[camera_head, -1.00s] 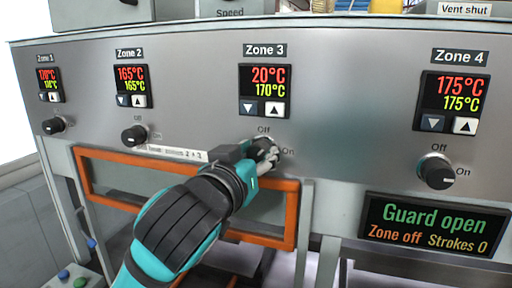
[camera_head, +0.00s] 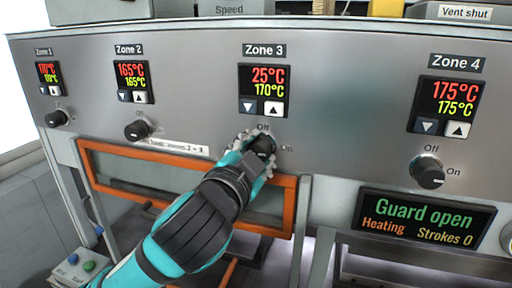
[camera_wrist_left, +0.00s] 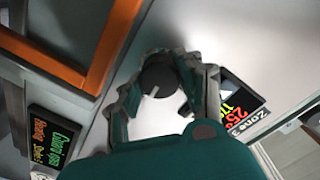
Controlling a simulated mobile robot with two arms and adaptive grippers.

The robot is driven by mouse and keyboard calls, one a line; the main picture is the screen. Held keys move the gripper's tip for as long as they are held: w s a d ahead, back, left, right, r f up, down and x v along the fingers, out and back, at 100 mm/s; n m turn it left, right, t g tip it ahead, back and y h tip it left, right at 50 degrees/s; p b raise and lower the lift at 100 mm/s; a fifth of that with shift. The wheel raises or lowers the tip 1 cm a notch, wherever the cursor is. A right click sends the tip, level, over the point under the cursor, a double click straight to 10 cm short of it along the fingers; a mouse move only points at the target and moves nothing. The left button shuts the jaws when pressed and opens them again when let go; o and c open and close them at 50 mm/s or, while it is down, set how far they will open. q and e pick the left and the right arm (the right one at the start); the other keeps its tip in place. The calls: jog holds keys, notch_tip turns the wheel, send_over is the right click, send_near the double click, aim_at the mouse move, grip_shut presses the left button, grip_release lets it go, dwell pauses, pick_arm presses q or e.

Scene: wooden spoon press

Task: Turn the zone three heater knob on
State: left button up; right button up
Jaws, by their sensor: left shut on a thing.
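The zone three knob (camera_head: 264,145) is a dark round knob on the grey panel, below the Zone 3 display (camera_head: 264,91). That display reads 25°C in red over 170°C. My left gripper (camera_head: 258,150) is shut on the knob and partly hides it in the head view. In the left wrist view the fingers (camera_wrist_left: 160,85) sit on both sides of the knob (camera_wrist_left: 158,78), whose white mark points down-left, toward the status screen side. The status screen (camera_head: 426,220) reads Guard open, Heating, Strokes 0. My right gripper is not in view.
The Zone 1 knob (camera_head: 57,118), Zone 2 knob (camera_head: 138,130) and Zone 4 knob (camera_head: 428,173) sit along the same panel. An orange-framed guard (camera_head: 281,205) lies below the panel, close under my left arm. Open panel surface lies right of the Zone 3 knob.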

pick_arm(q)
jog(key=shift+m, duration=0.5)
jog(key=o, duration=1.2)
jog(key=shift+c, duration=0.2)
jog(key=shift+s, duration=0.1)
jog(key=v, duration=0.7)
jog(key=shift+s, duration=0.1)
